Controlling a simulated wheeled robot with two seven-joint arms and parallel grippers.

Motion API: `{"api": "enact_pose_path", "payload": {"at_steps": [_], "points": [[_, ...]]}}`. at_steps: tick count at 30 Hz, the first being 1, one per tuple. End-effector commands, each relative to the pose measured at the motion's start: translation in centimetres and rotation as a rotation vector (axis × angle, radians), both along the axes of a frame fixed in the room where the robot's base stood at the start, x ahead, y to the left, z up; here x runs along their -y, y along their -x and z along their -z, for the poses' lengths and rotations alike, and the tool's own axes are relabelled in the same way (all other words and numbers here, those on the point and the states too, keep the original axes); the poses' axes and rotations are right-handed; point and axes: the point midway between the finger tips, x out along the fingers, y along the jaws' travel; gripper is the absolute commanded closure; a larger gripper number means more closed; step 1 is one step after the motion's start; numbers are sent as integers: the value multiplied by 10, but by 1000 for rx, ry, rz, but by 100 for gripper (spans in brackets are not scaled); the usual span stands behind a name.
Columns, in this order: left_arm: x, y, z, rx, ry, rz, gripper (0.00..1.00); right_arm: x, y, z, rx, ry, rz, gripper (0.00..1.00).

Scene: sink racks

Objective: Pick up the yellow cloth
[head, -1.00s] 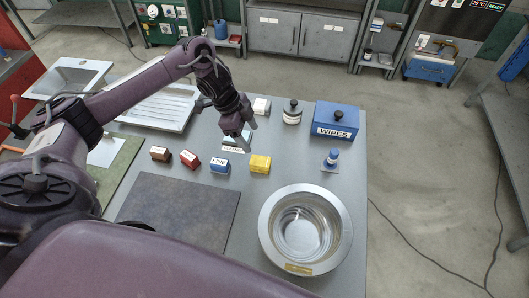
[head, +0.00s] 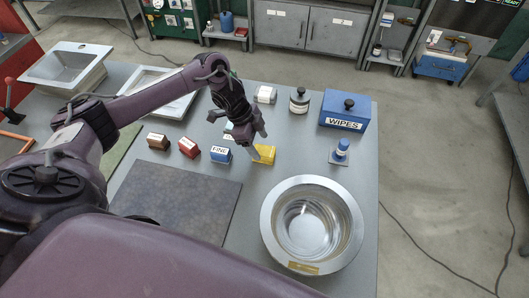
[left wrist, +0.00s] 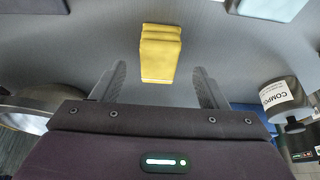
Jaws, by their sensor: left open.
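The yellow cloth (head: 265,154) is a small folded block on the grey table, right of the blue block labelled FINE. In the left wrist view the yellow cloth (left wrist: 160,53) lies ahead of the fingertips, centred between the two fingers. My left gripper (head: 255,146) is open and just above the cloth's left side in the head view, covering part of it. In the left wrist view the left gripper (left wrist: 159,78) has its fingers wide apart with nothing between them. My right gripper is not in view.
The blue FINE block (head: 220,154), a red block (head: 189,147) and a brown block (head: 157,140) stand in a row to the left. A round metal basin (head: 350,225) sits at the front right. A blue WIPES box (head: 357,119) and a dark mat (head: 180,200) are nearby.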

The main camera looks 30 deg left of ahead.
Motion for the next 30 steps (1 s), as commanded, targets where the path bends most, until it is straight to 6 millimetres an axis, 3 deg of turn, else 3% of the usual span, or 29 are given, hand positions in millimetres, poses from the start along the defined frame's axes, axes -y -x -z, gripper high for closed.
{"api": "enact_pose_path", "payload": {"at_steps": [3, 7, 16, 27, 30], "points": [[7, 2, 15, -6, 2, 0, 33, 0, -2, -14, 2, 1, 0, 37], [13, -1, 32, -3, 2, 0, 33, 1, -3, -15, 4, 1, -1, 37], [14, -2, 38, -1, -1, 1, 33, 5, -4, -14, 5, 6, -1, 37], [14, -2, 38, -1, 0, 1, 80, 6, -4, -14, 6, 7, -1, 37], [14, -2, 38, 0, 0, 1, 81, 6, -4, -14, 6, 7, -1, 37]]}}
